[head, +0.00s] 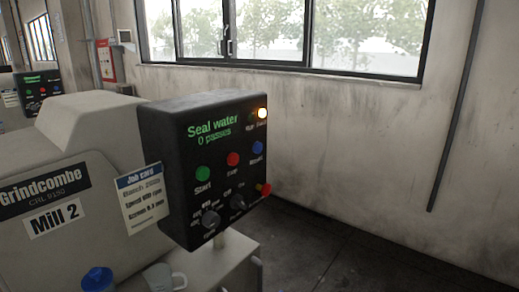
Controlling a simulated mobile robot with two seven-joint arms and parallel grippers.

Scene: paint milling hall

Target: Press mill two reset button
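The Mill 2 control panel (205,160) is a black box in the middle of the head view, its face turned to the right. Its display reads "Seal water 0 passes". The blue button (257,148) at the right of the button row has a small label under it that looks like "Reset". A green start button (203,173) and a red stop button (233,159) sit to its left. Neither of my grippers is in view.
The mill body (85,150) labelled Mill 2 stands left of the panel, with a job card (143,198) between. Dark knobs (211,219) and a red knob (263,189) sit low on the panel. A mug (163,278) and blue-topped item (97,279) stand below. The right floor is clear.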

